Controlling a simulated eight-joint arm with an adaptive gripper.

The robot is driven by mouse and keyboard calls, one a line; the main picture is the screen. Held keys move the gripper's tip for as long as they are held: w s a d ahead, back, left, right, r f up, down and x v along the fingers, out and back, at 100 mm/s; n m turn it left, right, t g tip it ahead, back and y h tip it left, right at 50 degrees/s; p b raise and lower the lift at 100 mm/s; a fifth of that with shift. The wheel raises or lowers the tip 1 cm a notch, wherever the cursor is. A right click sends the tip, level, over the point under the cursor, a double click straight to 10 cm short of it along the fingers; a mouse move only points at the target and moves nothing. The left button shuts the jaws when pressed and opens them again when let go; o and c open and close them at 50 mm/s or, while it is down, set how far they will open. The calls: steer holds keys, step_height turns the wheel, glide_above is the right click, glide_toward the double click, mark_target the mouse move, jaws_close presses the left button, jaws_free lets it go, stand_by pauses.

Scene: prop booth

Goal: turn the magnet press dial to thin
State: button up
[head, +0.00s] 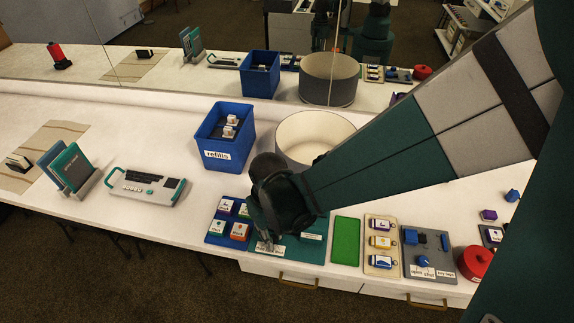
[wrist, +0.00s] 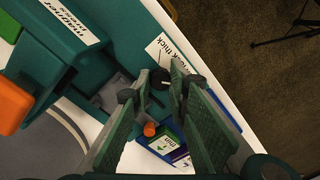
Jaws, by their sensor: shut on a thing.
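The teal magnet press (wrist: 110,45) carries a white name label in the wrist view. In the head view its teal base (head: 313,250) is partly hidden under my arm. The dial (wrist: 159,79) is a small dark round knob beside a white label (wrist: 168,52), on which "thick" is readable. My gripper (wrist: 161,88) points down over it, its two green-padded fingers on either side of the knob and shut on it. The dial's setting cannot be made out. In the head view my gripper (head: 268,241) is over the base's front left, hiding the dial.
A blue tray of cards (head: 216,240) adjoins the press on the left. A green mat (head: 345,241) and a tan tray (head: 369,221) lie to the right. A blue refills bin (head: 231,158) and a round bowl (head: 290,154) stand behind. The table's front edge is close.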

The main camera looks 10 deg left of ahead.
mark_target(273, 237)
steer(key=shift+m, duration=0.5)
steer(key=o, duration=0.6)
steer(key=shift+r, duration=0.2)
steer(key=shift+r, duration=5.85)
steer(key=shift+w, duration=0.1)
steer(key=d+r+m+t, duration=0.2)
steer(key=d+r, duration=0.2)
steer(key=d, duration=0.8)
steer(key=d+r+m+t, duration=0.3)
steer(key=d+r, duration=0.1)
steer(key=d, duration=0.7)
steer(key=d+r+m+t, duration=0.2)
steer(key=d+r+m, duration=0.1)
steer(key=d, duration=0.9)
steer(key=shift+w+d+r, duration=0.1)
steer(key=shift+d+r, duration=0.25)
steer(key=shift+r, duration=0.4)
